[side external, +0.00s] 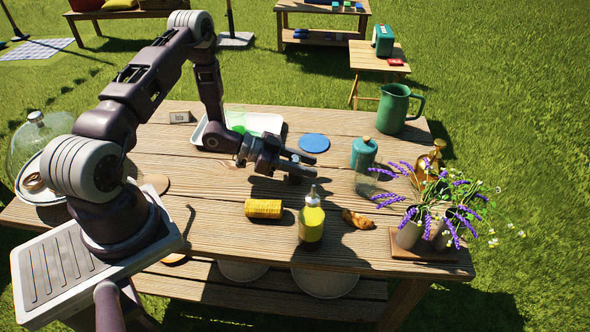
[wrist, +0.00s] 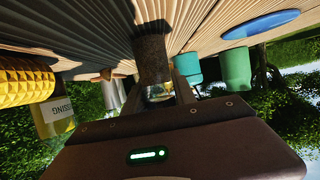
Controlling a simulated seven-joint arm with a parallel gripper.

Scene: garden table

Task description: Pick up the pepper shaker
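The pepper shaker (wrist: 152,58) looks like a small clear jar with dark brown contents. It stands on the table and appears upside down in the wrist view, straight ahead of my gripper. In the side view only a small dark part (side external: 295,179) shows beneath the fingers; the rest is hidden. My gripper (side external: 306,164) is low over the middle of the table, its fingers apart and pointing right. In the wrist view my gripper (wrist: 158,96) has one finger on each side of the shaker's lower picture end. I cannot tell whether they touch it.
A blue disc (side external: 314,143) and white tray (side external: 264,123) lie behind. Lavender pots (side external: 409,232) fill the right corner.

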